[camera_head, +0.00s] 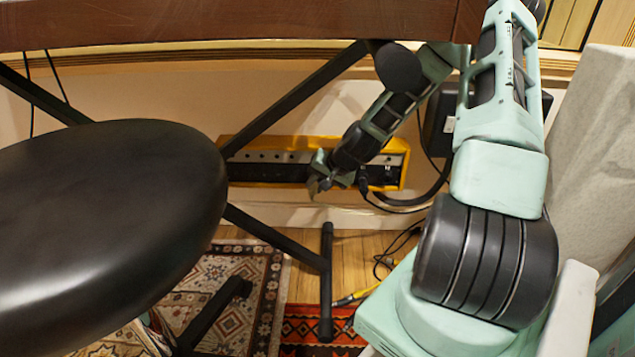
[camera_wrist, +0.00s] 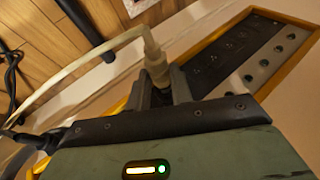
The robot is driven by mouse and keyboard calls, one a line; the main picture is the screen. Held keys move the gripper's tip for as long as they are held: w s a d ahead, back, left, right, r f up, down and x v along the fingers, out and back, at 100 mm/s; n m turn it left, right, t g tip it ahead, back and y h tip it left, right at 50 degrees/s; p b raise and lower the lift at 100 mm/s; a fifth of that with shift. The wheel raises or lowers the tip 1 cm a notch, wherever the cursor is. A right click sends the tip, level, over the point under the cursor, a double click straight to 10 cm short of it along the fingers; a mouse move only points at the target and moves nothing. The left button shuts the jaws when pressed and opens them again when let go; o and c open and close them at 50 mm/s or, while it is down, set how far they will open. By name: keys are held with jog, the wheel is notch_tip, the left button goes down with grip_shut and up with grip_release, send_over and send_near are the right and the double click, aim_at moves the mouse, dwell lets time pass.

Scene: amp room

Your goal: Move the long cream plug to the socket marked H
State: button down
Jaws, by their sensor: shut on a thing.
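My gripper (camera_wrist: 162,88) is shut on the long cream plug (camera_wrist: 155,62), whose cream cord curves away to the left in the wrist view. In the head view my gripper (camera_head: 317,183) is in front of the yellow-framed socket panel (camera_head: 232,172), and the plug cannot be made out there. The panel also shows in the wrist view (camera_wrist: 268,85), to the right of the plug, with a row of dark sockets and a pale strip of round holes. The plug looks apart from the sockets in view. The socket letters are too small to read, so H cannot be told.
A black plug (camera_head: 363,184) with a black cable is at the panel, right of my gripper. A round black stool seat (camera_head: 110,230) fills the left. Dark crossed legs (camera_head: 295,98) stand before the panel, under a wooden top (camera_head: 200,22). A patterned rug (camera_head: 240,290) lies below.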

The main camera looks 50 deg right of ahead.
jog(key=shift+s+a, duration=0.55)
jog(key=shift+a, duration=0.05)
dwell(0.6)
jog(key=shift+s+a+p, duration=0.75)
jog(key=shift+s+a, duration=0.2)
jog(key=shift+a, duration=0.1)
jog(key=shift+r, duration=0.1)
